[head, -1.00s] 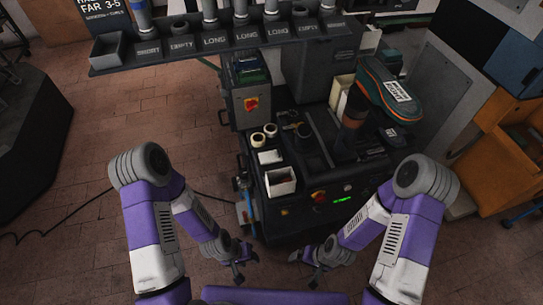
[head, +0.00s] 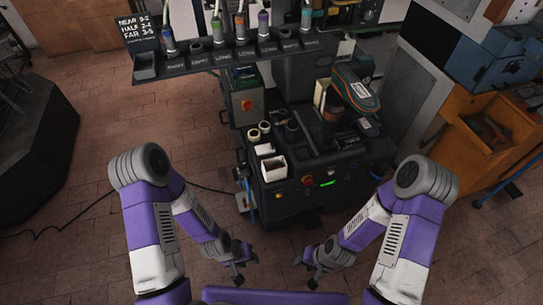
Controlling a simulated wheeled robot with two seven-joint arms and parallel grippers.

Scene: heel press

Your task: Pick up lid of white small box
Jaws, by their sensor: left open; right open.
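A small white box (head: 274,169), open at the top, stands at the front left corner of the dark machine's top. A flat white piece (head: 265,149), which looks like its lid, lies just behind the box, apart from it. My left gripper (head: 243,270) is open and empty, low in front of the machine and below the box in the picture. My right gripper (head: 307,275) is open and empty, to the right of the left one, also in front of the machine. Neither gripper touches the box or the lid.
The dark machine (head: 325,165) carries round pale rings (head: 254,135) behind the lid and a shoe (head: 355,90) on a post at the right. A labelled rack (head: 230,58) with coloured tools spans the back. Brick floor (head: 90,190) is open at the left.

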